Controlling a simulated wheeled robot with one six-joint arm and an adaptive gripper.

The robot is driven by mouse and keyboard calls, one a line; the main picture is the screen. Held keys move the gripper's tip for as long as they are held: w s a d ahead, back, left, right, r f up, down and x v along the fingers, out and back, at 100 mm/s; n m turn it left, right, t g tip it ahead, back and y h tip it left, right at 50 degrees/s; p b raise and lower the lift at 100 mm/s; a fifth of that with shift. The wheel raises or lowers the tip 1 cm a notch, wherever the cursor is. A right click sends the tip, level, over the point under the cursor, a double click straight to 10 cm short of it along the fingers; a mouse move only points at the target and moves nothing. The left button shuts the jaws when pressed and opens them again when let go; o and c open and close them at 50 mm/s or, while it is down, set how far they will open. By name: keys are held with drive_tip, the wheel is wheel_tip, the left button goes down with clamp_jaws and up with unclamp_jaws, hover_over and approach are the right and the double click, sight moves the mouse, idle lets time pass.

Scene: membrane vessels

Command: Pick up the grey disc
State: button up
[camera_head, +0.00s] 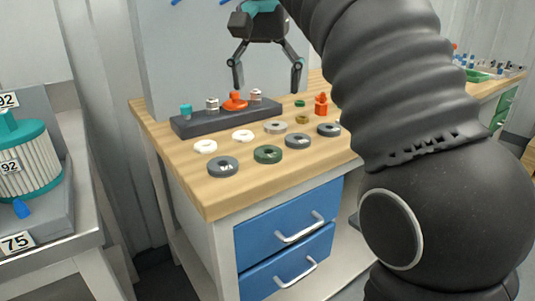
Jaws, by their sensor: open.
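My gripper (267,82) is open and empty above the wooden bench, with its two fingers pointing down. It hangs over the dark block of fittings, apart from the discs. A light grey disc (283,129) lies flat on the bench top, below and slightly right of the gripper. Darker grey discs also lie flat: one near the front left (212,168), one right of centre (290,143) and one at the right (322,131). I cannot tell by colour alone which one is the task's grey disc.
White rings (205,150), a dark green disc (258,157) and small green and brass rings lie among them. A dark block (205,125) with upright fittings stands behind. An orange fitting (321,107) stands at right. The bench's (215,202) front left is clear.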

hover_over(268, 155)
wheel_tip(268, 155, down, 7)
drive_tip(key=shift+f, duration=0.15)
drive_tip(key=shift+w+f+b, duration=0.2)
drive_tip(key=shift+f+b, duration=0.05)
drive_tip(key=shift+f, duration=0.75)
drive_tip(key=shift+w+f+b, duration=0.25)
drive_tip(key=shift+f+b, duration=0.05)
drive_tip(key=shift+f, duration=0.75)
drive_tip(key=shift+w+f+b, duration=0.2)
drive_tip(key=shift+f+b, duration=0.05)
drive_tip(key=shift+f, duration=0.75)
drive_tip(key=shift+c, duration=0.2)
drive_tip(key=c, duration=1.2)
